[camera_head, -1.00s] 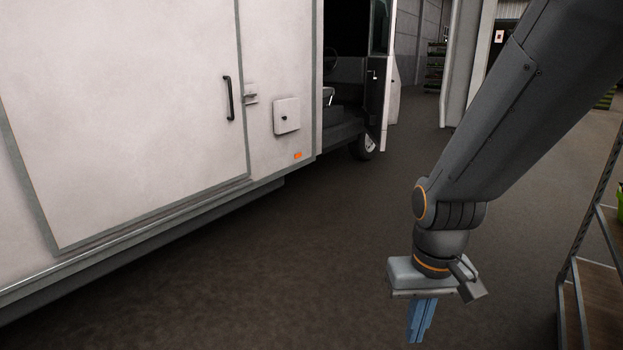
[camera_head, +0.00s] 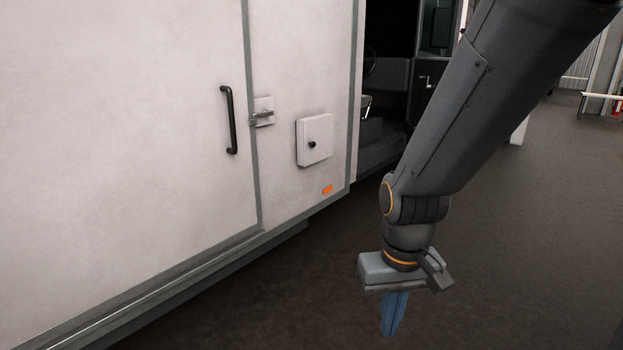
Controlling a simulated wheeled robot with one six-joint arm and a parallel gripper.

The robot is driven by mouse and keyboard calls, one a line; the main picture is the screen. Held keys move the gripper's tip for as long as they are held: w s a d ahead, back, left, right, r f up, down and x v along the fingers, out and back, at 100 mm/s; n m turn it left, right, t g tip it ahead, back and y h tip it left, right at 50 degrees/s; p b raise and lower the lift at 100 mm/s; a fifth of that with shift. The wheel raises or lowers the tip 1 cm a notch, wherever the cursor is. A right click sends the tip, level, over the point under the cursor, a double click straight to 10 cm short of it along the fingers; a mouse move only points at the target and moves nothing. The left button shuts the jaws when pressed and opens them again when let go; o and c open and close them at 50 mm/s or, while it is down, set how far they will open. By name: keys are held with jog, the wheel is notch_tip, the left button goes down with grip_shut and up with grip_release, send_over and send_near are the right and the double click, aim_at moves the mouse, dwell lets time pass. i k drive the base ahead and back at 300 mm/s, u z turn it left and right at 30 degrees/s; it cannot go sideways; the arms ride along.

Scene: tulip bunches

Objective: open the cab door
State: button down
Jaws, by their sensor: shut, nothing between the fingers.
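The cab door (camera_head: 436,62) stands swung open at the front of the white van, its dark inner side facing me. My arm hides part of it. Through the open doorway I see the dark cab (camera_head: 388,78) with a seat and part of a steering wheel. My gripper (camera_head: 391,325) hangs down at the lower middle right, above the floor. Its blue fingers are shut and empty. It is apart from the van and the door.
The white van body (camera_head: 120,110) fills the left side, with a black handle (camera_head: 229,120), a latch (camera_head: 263,112) and a small square hatch (camera_head: 314,140). Dark floor (camera_head: 530,220) is free on the right.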

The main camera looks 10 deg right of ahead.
aim_at(419, 96)
jog(key=z, duration=0.25)
jog(key=i, duration=2.2)
jog(key=z, duration=1.15)
jog(key=i, duration=1.8)
jog(key=z, duration=0.65)
